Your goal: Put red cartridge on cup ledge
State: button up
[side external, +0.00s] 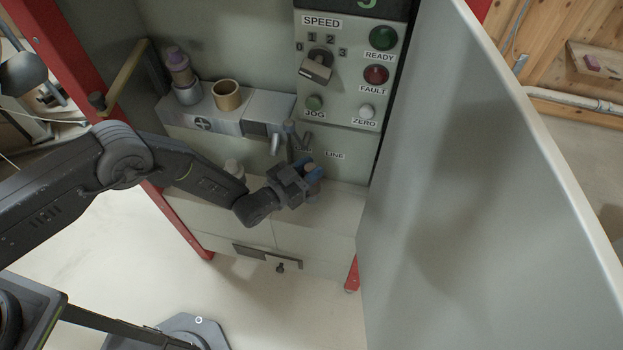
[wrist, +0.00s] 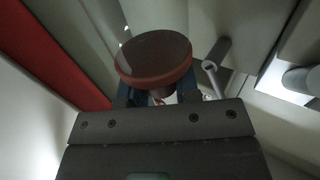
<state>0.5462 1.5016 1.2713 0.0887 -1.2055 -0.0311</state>
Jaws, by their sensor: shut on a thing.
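The red cartridge (wrist: 155,58) shows in the wrist view as a round, dull red-brown cap between the fingertips. My gripper (wrist: 158,96) is shut on it. In the side view my gripper (side external: 304,172) is below and right of the cup ledge, in front of the cabinet's lower panel; the cartridge is mostly hidden there by the fingers. The cup ledge (side external: 212,124) is a grey shelf on the cabinet wall. On it stand a tan cup (side external: 228,97), seemingly empty, and a pale cup (side external: 188,95) holding a purple cartridge (side external: 180,69).
A control panel (side external: 351,65) with a knob and buttons is above right. Short grey levers (side external: 291,140) stick out just above my gripper. The open cabinet door (side external: 480,180) blocks the right side. A red frame post (side external: 75,60) stands at left.

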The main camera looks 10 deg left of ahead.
jog(key=shift+f, duration=1.85)
jog(key=shift+f, duration=0.2)
jog(key=o, duration=1)
jog(key=shift+r, duration=0.25)
jog(key=v, duration=1.2)
